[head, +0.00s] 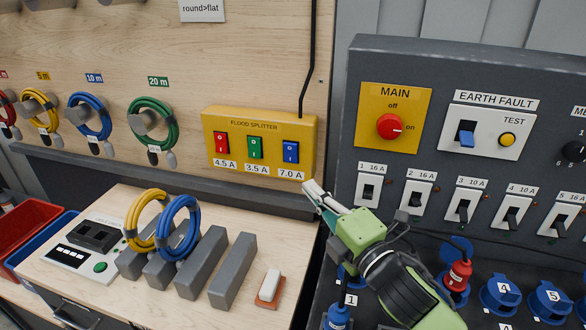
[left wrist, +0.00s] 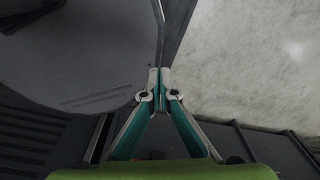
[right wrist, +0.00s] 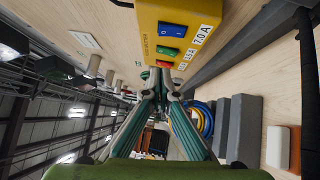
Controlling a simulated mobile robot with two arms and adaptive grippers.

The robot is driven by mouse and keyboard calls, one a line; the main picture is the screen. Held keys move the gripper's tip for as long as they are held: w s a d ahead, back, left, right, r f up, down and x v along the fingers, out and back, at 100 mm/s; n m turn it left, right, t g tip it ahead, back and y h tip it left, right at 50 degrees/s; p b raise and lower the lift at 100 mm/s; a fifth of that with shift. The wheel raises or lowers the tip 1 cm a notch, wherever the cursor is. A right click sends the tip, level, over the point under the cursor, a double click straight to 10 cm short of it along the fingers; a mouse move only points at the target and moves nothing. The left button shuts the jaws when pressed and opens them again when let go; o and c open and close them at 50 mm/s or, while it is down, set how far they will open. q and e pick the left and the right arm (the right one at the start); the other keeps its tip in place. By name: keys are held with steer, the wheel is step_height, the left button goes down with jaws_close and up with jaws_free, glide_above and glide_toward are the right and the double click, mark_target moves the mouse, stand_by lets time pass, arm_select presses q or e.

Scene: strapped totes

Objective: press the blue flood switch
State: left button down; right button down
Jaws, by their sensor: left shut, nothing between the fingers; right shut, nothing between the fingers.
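The blue flood switch (head: 290,152), labelled 7.0 A, is the rightmost of three rockers on the yellow flood splitter box (head: 258,122). Beside it are the green switch (head: 254,147) and the red switch (head: 221,143). In the right wrist view the blue switch (right wrist: 170,30) shows near the top, clear of the fingers. My right gripper (head: 308,186) is shut and empty, its tips just below the box's lower right corner in the head view; I cannot tell the gap to the box. My left gripper (left wrist: 158,72) is shut and empty, seen only in its own wrist view, away from the box.
A black cable (head: 309,60) runs up from the box. The dark panel (head: 450,65) with breakers stands right of it. Coiled cables hang at left. Grey blocks (head: 233,270) and a blue coil (head: 180,230) stand on the bench below.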

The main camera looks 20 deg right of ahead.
mark_target(286, 148)
arm_select(q)
steer(key=shift+w+f, duration=0.35)
steer(key=shift+w, duration=0.2)
arm_select(e)
steer(key=shift+f, duration=0.4)
